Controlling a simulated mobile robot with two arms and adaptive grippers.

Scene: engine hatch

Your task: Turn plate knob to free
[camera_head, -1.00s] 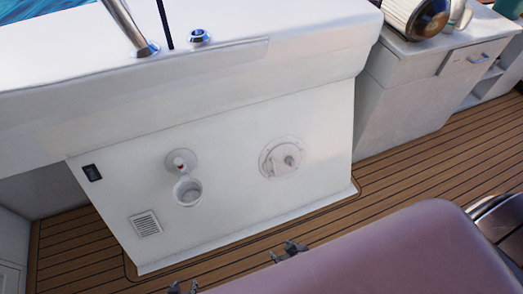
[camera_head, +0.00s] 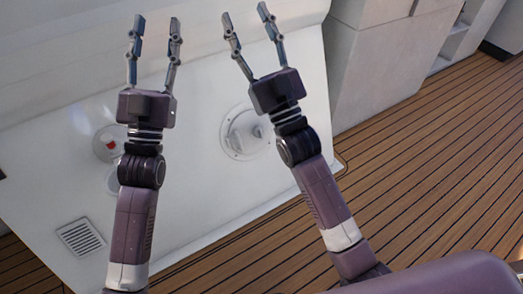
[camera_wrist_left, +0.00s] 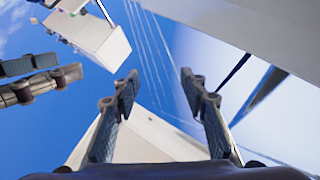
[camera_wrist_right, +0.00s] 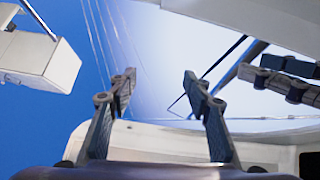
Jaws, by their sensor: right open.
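The round plate with its knob (camera_head: 238,138) is set in the white engine hatch panel (camera_head: 200,180). My right forearm and gripper body cover its right side, so how the knob is turned cannot be told. My right gripper (camera_head: 245,12) is open and empty, pointing up in the picture above the plate, apart from it. My left gripper (camera_head: 156,23) is open and empty to its left, also pointing up. The left wrist view shows only sky and boat parts between its fingers (camera_wrist_left: 158,80); the right wrist view (camera_wrist_right: 159,78) is similar.
A round fitting with a red part (camera_head: 108,143) sits on the panel's left, partly behind my left arm. A vent grille (camera_head: 80,238) is at lower left. A white cabinet (camera_head: 375,65) stands at right. The wooden deck (camera_head: 430,170) is clear at right.

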